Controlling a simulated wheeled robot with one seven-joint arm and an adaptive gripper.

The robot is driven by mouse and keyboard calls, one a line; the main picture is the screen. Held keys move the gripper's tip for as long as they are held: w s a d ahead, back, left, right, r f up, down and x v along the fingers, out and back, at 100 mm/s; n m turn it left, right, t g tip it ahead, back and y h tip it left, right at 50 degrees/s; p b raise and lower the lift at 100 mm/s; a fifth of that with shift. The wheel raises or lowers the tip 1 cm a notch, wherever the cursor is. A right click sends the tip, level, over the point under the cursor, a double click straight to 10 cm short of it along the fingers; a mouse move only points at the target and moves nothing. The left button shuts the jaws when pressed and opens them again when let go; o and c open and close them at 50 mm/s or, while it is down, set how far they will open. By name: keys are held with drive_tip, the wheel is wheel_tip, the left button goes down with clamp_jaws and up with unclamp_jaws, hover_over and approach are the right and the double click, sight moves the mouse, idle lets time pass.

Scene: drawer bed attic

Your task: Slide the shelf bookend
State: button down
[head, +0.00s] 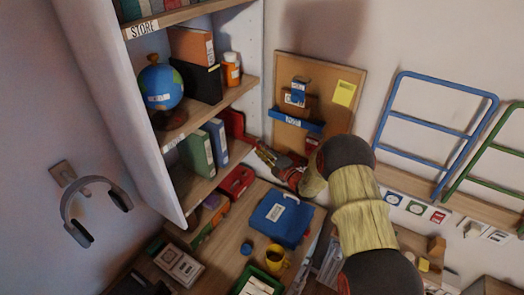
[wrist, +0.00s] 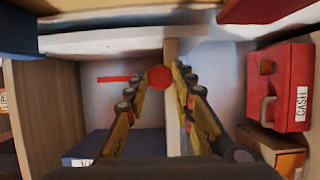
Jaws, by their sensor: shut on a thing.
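The red bookend (head: 233,124) stands on the lower shelf, to the right of the blue binder (head: 216,140) and the green binder (head: 196,152). In the wrist view its round red knob (wrist: 158,79) sits between my fingertips, and a thin red strip (wrist: 118,79) shows to the left of it. My gripper (head: 259,151) reaches in from the right at the shelf's right end. In the wrist view my gripper (wrist: 160,85) is shut on the knob. The blue binder also shows at the lower left of the wrist view (wrist: 92,143), apart from the strip.
The shelf board (head: 193,187) runs beside my fingers. A red cash box (head: 236,181) lies below it, also in the wrist view (wrist: 282,88). A cork board (head: 290,135) hangs close on the right. A blue case (head: 281,220) and yellow mug (head: 275,258) occupy the desk below.

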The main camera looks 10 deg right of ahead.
drive_tip(key=shift+w+d, duration=0.7)
drive_tip(key=shift+d, duration=0.1)
drive_tip(key=c, duration=2)
unclamp_jaws()
drive_tip(key=shift+o, duration=1.4)
drive_tip(key=shift+w+d+f, duration=0.1)
drive_tip(key=shift+w+d, duration=0.05)
drive_tip(key=shift+w, duration=0.05)
drive_tip(key=shift+o, duration=1.1)
drive_tip(key=v, duration=1.2)
